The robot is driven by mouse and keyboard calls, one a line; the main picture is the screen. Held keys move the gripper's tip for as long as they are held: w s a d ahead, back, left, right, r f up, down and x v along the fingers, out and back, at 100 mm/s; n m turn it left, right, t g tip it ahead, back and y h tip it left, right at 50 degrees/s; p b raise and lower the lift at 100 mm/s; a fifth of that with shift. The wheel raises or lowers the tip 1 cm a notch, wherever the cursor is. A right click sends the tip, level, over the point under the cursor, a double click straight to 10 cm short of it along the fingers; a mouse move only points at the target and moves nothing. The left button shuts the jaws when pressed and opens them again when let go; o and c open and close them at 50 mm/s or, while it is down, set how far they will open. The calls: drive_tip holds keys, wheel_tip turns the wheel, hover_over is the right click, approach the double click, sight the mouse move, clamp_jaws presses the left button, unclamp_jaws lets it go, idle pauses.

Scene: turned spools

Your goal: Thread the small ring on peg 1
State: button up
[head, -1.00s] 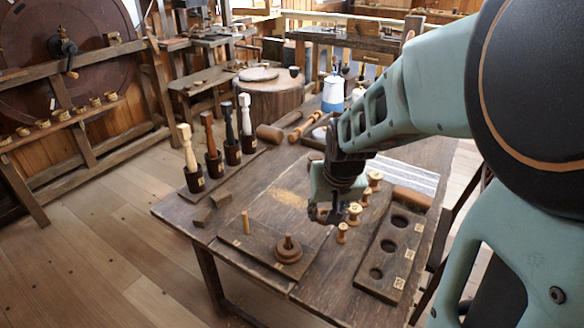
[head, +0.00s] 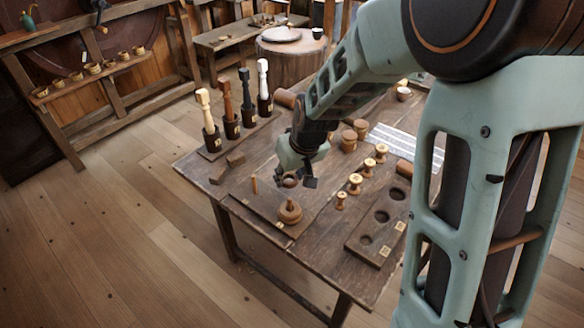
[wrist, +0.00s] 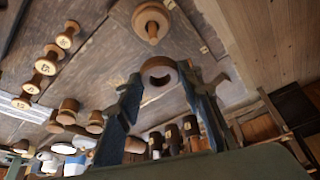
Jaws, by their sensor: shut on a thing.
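My gripper (head: 298,181) is shut on a small brown wooden ring (wrist: 160,72), held between the fingertips with its hole facing the wrist camera. The ring (head: 290,180) also shows in the head view, above the peg board (head: 262,214). A thin bare peg (head: 254,184) stands upright on the board, left of the gripper. Another peg carries a stack of wider rings (head: 290,210) just below the gripper in the picture; the stack is at the top of the wrist view (wrist: 151,20). The ring looks apart from both pegs. I cannot read the peg labels.
Several light spools (head: 355,183) stand right of the board, beside a dark block with round holes (head: 382,216). Dark holders with upright handles (head: 232,120) stand at the back left. Small wood blocks (head: 235,158) lie near the left edge.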

sight(291, 200)
drive_tip(key=shift+f+b, duration=1.85)
drive_tip(key=shift+f, duration=1.1)
drive_tip(key=shift+d+f+b, duration=0.1)
drive_tip(key=shift+f+b, duration=1.6)
drive_tip(key=shift+b, duration=0.1)
drive_tip(key=o, duration=0.9)
drive_tip(key=shift+o, duration=0.4)
drive_tip(key=o, duration=0.5)
drive_tip(key=shift+c, duration=0.2)
drive_tip(key=shift+r, duration=0.15)
